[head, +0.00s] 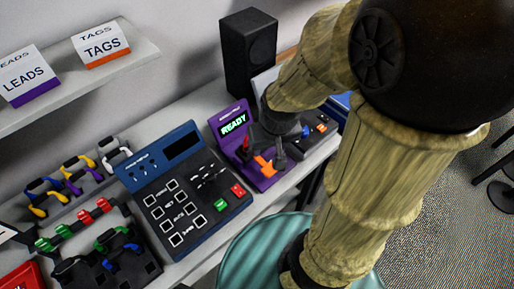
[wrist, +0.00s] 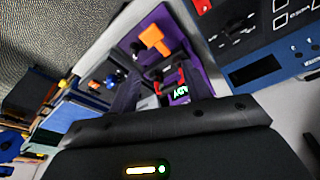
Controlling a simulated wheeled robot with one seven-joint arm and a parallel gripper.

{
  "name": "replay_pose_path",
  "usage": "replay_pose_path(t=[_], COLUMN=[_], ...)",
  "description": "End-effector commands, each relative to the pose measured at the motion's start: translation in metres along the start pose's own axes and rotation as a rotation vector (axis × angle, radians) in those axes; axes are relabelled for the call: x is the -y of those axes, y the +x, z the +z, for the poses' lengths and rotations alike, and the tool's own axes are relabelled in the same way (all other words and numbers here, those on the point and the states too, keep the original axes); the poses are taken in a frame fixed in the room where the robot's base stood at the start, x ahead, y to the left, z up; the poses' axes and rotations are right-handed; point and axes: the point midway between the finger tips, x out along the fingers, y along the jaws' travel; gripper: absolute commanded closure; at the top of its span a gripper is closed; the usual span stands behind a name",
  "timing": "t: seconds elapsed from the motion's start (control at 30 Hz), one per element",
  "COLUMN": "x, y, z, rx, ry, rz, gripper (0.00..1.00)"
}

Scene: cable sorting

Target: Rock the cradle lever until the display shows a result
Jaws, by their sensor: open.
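The purple device (head: 269,182) stands on the bench in the head view, with its small display (head: 234,124) lit and reading READY in green. An orange piece (head: 264,165) lies on its front part and a small red part (head: 245,143) sits below the display. In the wrist view the orange piece (wrist: 155,40), a red part (wrist: 157,84) and the green-lit display (wrist: 181,92) show beyond my gripper (wrist: 163,88). I cannot tell which part is the cradle lever. My dark gripper (head: 275,148) is open above the purple device, partly hiding it; contact is unclear.
A blue keypad console (head: 185,190) stands close to the left of the purple device. Racks of coloured cables (head: 85,215) lie farther left. A black speaker (head: 249,52) stands behind. A dark panel with small coloured knobs (head: 320,127) is to the right, and a teal stool (head: 250,245) is in front.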

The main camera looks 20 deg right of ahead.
Motion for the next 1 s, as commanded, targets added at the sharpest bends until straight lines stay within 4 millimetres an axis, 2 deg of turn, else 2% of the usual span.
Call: replay_pose_path(t=[0.03,0.23,0.27,1.0], x=[0.0000,0.0000,0.0000,0.0000], y=[0.0000,0.0000,0.0000,0.0000], z=[0.0000,0.0000,0.0000,0.0000], rx=[0.000,0.000,0.000,0.000], ry=[0.000,0.000,0.000,0.000], rz=[0.000,0.000,0.000,0.000], gripper=[0.59,0.98,1.00,1.00])
